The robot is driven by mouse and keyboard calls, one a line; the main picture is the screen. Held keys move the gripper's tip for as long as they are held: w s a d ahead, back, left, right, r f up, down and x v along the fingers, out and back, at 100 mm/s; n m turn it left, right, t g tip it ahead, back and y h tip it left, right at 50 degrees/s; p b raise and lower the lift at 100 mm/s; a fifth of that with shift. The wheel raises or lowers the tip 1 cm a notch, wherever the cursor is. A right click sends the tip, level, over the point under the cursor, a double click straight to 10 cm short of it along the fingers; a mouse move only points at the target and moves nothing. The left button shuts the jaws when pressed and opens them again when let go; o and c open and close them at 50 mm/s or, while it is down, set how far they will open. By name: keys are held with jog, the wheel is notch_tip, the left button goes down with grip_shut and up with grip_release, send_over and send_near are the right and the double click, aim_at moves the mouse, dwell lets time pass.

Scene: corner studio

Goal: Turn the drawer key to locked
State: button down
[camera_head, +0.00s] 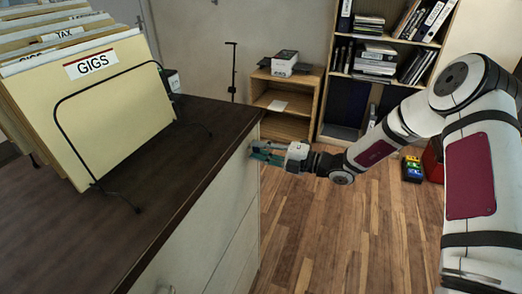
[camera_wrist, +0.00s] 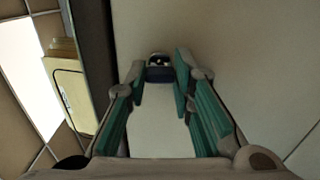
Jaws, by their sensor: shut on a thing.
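The drawer key (camera_wrist: 160,73) shows in the wrist view as a small dark piece at the pale drawer front (camera_wrist: 225,40). My gripper (camera_wrist: 162,78) has its green-padded fingers on either side of the key and is shut on it. The key's exact angle is hard to tell. In the head view, my gripper (camera_head: 257,152) reaches from the right to the upper far end of the white drawer cabinet front (camera_head: 215,215). The key is hidden there behind the fingers.
The cabinet's dark top (camera_head: 150,180) carries a wire rack (camera_head: 58,122) of folders labelled GIGS (camera_head: 95,85). A low wooden shelf (camera_head: 285,125) and a tall bookcase (camera_head: 335,95) stand behind.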

jog(key=shift+w+d, duration=0.1)
jog(key=c, duration=1.4)
grip_release()
jog(key=shift+o, duration=0.2)
jog(key=v, duration=1.2)
jog(key=shift+f, duration=0.1)
